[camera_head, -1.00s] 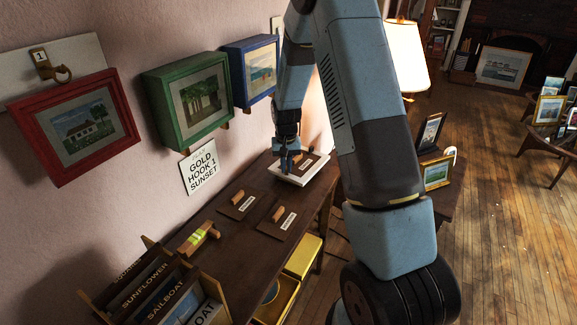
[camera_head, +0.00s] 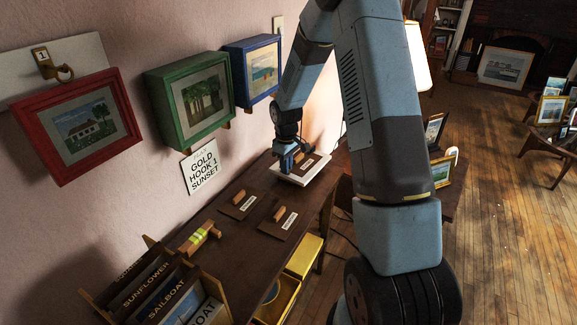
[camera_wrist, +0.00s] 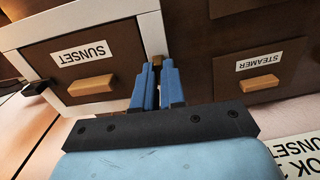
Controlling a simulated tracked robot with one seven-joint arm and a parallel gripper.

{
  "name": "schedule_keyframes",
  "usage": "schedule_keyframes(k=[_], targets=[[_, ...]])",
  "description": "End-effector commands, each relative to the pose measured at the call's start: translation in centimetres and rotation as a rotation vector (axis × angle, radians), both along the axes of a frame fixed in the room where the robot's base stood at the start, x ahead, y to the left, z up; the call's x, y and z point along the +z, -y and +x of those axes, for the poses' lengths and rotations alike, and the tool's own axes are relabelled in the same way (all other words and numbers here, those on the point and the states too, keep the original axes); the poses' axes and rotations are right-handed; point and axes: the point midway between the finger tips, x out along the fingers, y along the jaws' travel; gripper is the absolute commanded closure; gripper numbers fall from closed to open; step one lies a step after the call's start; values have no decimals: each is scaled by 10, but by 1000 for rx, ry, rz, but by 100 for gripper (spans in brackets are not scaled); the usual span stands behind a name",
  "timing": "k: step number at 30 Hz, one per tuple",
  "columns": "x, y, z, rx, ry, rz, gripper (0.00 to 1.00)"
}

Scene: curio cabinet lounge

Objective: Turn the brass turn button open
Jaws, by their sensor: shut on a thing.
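The white frame (camera_head: 298,182) lies on the table below my arm, with a brown panel labelled SUNSET (camera_wrist: 102,68) in it. The panel has a wooden grip block (camera_wrist: 91,86). My gripper (camera_wrist: 158,70) is at the frame's right edge in the wrist view, its blue fingers close together. They are shut on a small brownish piece (camera_wrist: 158,62), which looks like the brass turn button; the fingers hide most of it. A dark catch (camera_wrist: 38,88) shows on the frame's opposite edge. In the head view, my gripper (camera_head: 287,166) reaches down at the frame's left side.
Two brown panels with wooden blocks, one (camera_head: 237,207) and another (camera_head: 280,222), lie nearer on the table. One labelled STEAMER (camera_wrist: 259,67) is beside the gripper. A rack of pictures (camera_head: 165,290) stands in front. Red (camera_head: 80,125), green (camera_head: 190,100) and blue (camera_head: 255,70) frames hang on the wall.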

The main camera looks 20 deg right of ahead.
Motion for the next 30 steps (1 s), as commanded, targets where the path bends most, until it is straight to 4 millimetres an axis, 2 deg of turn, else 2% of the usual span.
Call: schedule_keyframes(k=[9,24,25,30], targets=[[0,-1,0,105,0,0,100],[0,-1,0,122,1,1,100],[0,-1,0,122,1,1,89],[0,-1,0,121,0,0,73]])
